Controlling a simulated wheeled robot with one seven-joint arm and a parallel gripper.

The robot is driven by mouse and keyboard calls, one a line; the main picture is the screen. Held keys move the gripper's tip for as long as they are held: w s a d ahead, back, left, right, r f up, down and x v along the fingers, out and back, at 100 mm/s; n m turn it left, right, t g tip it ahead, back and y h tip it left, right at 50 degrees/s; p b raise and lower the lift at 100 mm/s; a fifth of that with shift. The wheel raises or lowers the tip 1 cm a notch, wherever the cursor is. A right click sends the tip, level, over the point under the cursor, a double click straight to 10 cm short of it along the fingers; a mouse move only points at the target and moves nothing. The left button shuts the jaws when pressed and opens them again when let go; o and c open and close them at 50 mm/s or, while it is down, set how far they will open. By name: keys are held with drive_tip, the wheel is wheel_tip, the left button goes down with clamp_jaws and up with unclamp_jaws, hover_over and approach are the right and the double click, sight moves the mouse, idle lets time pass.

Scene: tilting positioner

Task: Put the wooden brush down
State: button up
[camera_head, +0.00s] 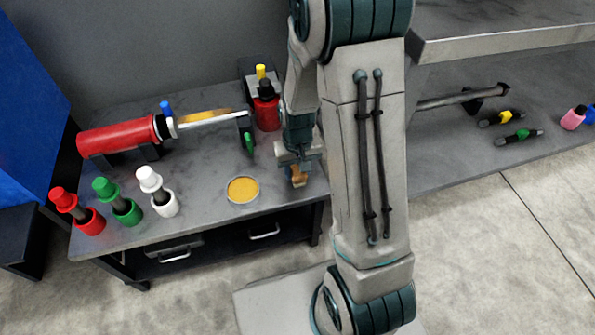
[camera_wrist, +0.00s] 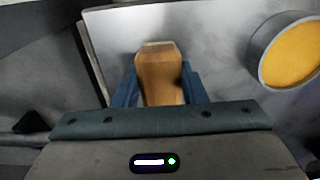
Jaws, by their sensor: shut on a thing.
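The wooden brush (camera_head: 299,178) is a tan-brown block at the right end of the grey workbench top. It is large in the middle of the wrist view (camera_wrist: 160,75), between two blue fingers. My gripper (camera_head: 298,165) points down and is shut on it; it also shows in the wrist view (camera_wrist: 160,92). The brush's lower end is close to the bench top (camera_head: 215,205); I cannot tell whether it touches. Any bristles are hidden.
A round dish with yellow-orange contents (camera_head: 242,190) sits left of my gripper, also in the wrist view (camera_wrist: 292,55). A red cylinder on a cradle (camera_head: 118,138), red (camera_head: 78,212), green (camera_head: 118,203) and white (camera_head: 157,192) handled pieces, and a red bottle (camera_head: 266,108) stand on the bench.

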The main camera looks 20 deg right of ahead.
drive_tip(key=shift+r, duration=0.1)
drive_tip(key=shift+f, duration=0.25)
drive_tip(key=o, duration=0.9)
drive_tip(key=shift+r, duration=0.1)
